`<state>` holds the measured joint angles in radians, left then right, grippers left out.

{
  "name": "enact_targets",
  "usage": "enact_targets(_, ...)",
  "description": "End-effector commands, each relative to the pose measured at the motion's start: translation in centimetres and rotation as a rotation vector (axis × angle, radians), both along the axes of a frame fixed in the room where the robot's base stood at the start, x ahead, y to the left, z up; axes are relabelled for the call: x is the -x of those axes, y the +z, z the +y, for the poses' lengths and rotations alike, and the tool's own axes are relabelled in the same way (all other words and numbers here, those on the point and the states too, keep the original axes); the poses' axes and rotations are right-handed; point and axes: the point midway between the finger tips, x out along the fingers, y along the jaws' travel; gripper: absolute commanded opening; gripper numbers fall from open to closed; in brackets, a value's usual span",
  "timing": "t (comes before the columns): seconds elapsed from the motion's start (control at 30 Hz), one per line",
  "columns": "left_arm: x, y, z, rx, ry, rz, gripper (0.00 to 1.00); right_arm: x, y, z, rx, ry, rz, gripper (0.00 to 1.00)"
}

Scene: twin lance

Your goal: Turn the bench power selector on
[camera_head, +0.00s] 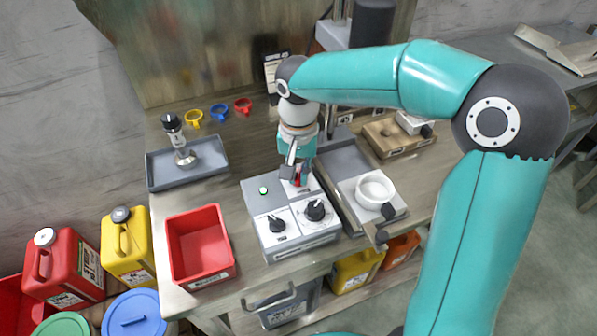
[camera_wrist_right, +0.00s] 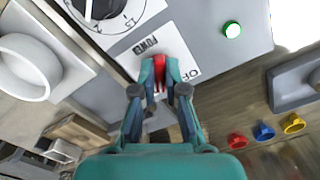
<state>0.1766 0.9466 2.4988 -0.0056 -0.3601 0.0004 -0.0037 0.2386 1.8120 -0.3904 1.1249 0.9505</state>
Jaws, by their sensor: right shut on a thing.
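The bench power selector is a red lever (camera_head: 301,179) at the back of a grey control box (camera_head: 256,207). In the right wrist view the red selector (camera_wrist_right: 161,74) sits on a white plate lettered "POWER", with "OF" readable at one side; its exact angle is hard to tell. My right gripper (camera_head: 296,177) reaches down from above and is shut on it, a finger on each side in the wrist view (camera_wrist_right: 161,88). The fingers partly cover the selector. A green lamp (camera_head: 264,190) shows on the box, also in the wrist view (camera_wrist_right: 232,30). My left gripper is not in view.
Two black knobs (camera_head: 277,224) (camera_head: 315,210) stand at the box's front. A white dish (camera_head: 375,190) is close on the right. A red bin (camera_head: 201,275) and a grey tray (camera_head: 215,174) are on the left. Coloured rings (camera_head: 243,105) lie behind on the bench.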

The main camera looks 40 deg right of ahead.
Motion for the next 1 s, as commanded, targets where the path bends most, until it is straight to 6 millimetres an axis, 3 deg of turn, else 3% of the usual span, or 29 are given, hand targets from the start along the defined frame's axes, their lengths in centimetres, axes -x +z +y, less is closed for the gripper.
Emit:
enact_targets(0.37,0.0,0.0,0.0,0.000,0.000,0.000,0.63,-0.1,0.1,0.0,-0.002,-0.007,-0.007,0.00)
enact_targets(0.4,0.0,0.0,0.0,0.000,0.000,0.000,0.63,-0.2,0.1,0.0,-0.002,-0.007,-0.007,0.18)
enact_targets(0.53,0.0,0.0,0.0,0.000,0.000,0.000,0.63,-0.1,0.1,0.0,-0.001,-0.006,-0.005,0.36)
enact_targets(0.83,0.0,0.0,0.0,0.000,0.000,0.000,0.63,-0.1,0.1,0.0,0.000,-0.005,-0.003,0.36)
enact_targets(1.0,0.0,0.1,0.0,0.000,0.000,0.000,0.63,-0.2,1.4,0.0,0.000,-0.005,-0.006,0.36)
